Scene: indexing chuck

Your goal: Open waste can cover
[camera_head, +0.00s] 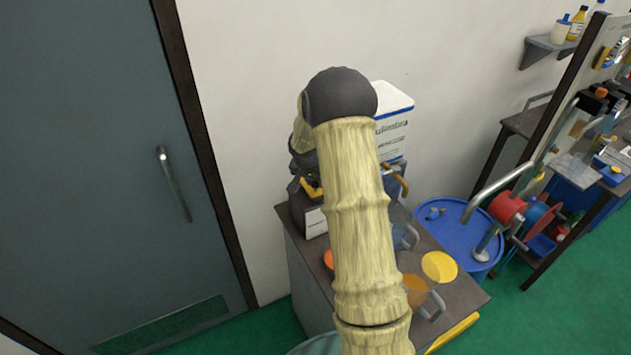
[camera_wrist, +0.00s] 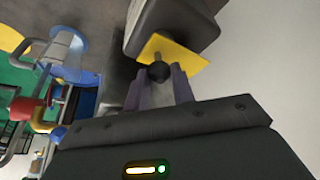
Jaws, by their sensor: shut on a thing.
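A dark grey can body (camera_wrist: 185,22) with a yellow cover plate (camera_wrist: 190,62) shows at the top of the wrist view. A round black knob (camera_wrist: 159,71) stands at the plate's edge. My gripper (camera_wrist: 160,82) is shut on the knob, with its two fingers on either side of it. In the head view the dark can (camera_head: 298,208) stands on the grey cabinet top at the wall. A bit of its yellow cover (camera_head: 311,189) shows beside my arm. My arm hides the fingers and knob there. I cannot tell how far the cover is tilted.
A white container (camera_head: 393,118) stands behind my arm on the cabinet (camera_head: 455,292). A yellow disc (camera_head: 439,266) lies on its top. A blue drum (camera_head: 452,222) and a cluttered workbench (camera_head: 522,120) are at right. A grey door (camera_head: 90,150) is at left.

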